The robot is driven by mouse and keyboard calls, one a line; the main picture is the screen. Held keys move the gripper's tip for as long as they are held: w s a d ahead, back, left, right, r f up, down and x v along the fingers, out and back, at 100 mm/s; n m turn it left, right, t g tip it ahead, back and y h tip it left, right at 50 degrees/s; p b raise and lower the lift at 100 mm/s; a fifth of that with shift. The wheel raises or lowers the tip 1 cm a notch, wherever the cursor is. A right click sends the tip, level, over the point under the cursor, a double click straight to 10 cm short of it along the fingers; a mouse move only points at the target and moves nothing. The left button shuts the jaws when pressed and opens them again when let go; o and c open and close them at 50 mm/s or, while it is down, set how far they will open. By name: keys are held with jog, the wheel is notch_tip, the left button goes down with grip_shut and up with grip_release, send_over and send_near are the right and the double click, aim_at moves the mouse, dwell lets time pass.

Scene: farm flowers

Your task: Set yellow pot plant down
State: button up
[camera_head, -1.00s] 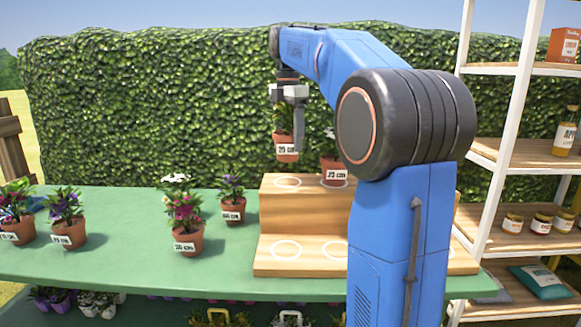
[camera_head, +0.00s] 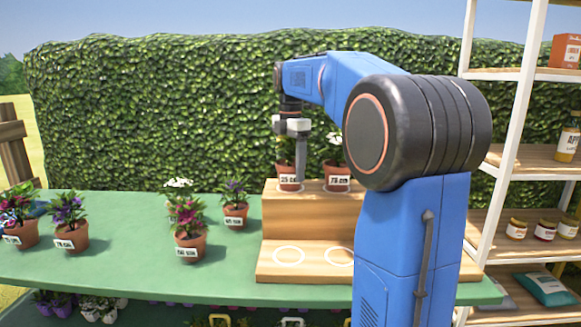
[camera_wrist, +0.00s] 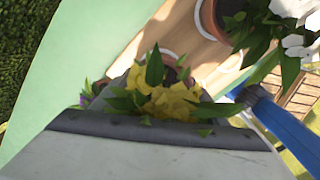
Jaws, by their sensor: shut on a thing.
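The yellow pot plant is a terracotta pot (camera_head: 290,181) with a white label. In the head view it stands upright at the left end of the wooden stand's upper step (camera_head: 310,214), at the marked circle there. My gripper (camera_head: 292,150) is above the pot, shut on the plant, and hides most of its blooms. In the wrist view the yellow flowers (camera_wrist: 168,101) and green leaves show right at my gripper. I cannot tell for certain whether the pot's base touches the step.
A white-flowered pot (camera_head: 336,178) stands just right on the same step. The lower step (camera_head: 314,262) has empty circles. Several other pots, including a pink-flowered one (camera_head: 190,243), stand on the green table (camera_head: 130,265) to the left. A shelf (camera_head: 540,168) stands right.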

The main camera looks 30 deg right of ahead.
jog(key=o, duration=1.4)
notch_tip(320, 180, up, 12)
jog(key=shift+r, duration=0.1)
